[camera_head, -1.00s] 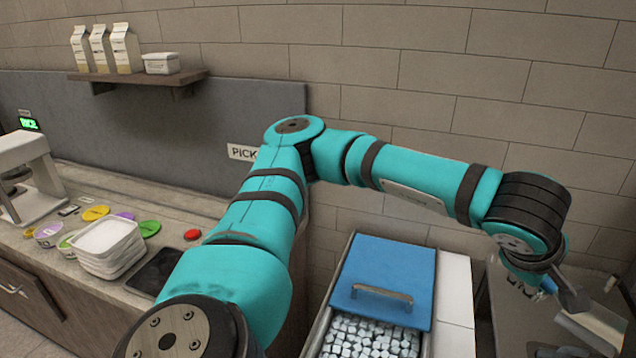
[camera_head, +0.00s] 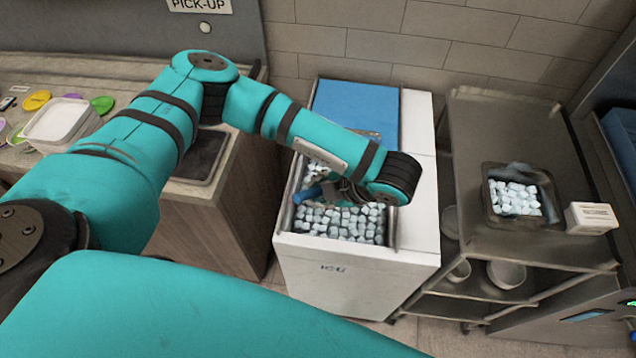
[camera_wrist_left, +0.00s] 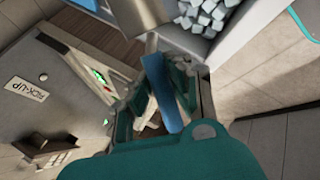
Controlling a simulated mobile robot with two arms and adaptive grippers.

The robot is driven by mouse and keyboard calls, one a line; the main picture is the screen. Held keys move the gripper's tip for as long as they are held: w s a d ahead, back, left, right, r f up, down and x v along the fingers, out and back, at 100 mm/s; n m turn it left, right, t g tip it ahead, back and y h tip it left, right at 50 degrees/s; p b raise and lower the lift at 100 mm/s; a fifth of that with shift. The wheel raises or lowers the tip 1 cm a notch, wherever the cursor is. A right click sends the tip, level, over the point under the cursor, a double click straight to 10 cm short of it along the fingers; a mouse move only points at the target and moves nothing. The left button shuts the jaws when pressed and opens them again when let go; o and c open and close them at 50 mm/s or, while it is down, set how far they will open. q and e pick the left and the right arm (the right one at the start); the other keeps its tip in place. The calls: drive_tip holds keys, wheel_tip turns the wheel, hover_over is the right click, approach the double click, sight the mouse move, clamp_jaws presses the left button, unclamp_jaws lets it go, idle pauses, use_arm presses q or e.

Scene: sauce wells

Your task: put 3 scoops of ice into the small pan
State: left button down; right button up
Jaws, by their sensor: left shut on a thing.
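My left gripper (camera_head: 336,190) is over the open front of the ice chest and shut on the blue handle (camera_head: 308,193) of a scoop. In the left wrist view the blue handle (camera_wrist_left: 168,105) lies between the fingers, and the metal scoop head (camera_wrist_left: 146,14) shows at the top edge. Ice cubes (camera_head: 345,222) fill the chest's bin below the gripper. Whether the scoop holds ice is hidden. The small dark pan (camera_head: 491,207) stands on the steel cart at right, with ice cubes (camera_head: 515,197) in it. My right gripper is out of view.
The chest's blue lid (camera_head: 356,105) covers its back part. A white box (camera_head: 592,217) stands right of the pan on the cart (camera_head: 490,130). Bowls (camera_head: 506,273) sit on its lower shelf. White containers (camera_head: 58,122) stand on the left counter.

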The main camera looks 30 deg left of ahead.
use_arm(q)
drive_tip(key=shift+f+b, duration=0.45)
drive_tip(key=shift+f, duration=0.15)
drive_tip(key=w+f+b, duration=0.1)
drive_tip(key=f+b, duration=0.2)
drive_tip(key=w+d+f+b, duration=0.1)
drive_tip(key=f+b, duration=0.2)
drive_tip(key=f, duration=0.1)
drive_tip(key=w+d+f+b, duration=0.1)
drive_tip(key=w+f+b, duration=0.1)
drive_tip(key=f+b, duration=0.1)
drive_tip(key=shift+f+b, duration=0.15)
drive_tip(key=shift+b, duration=0.45)
drive_tip(key=s+a+r+n+t+h+p, duration=0.1)
drive_tip(key=s+a+r+t+p, duration=0.1)
drive_tip(key=s+r+p, duration=0.3)
drive_tip(key=shift+s+a+r+t+p, duration=0.35)
drive_tip(key=shift+r+p, duration=0.9)
drive_tip(key=shift+r, duration=0.85)
drive_tip(key=shift+w, duration=0.1)
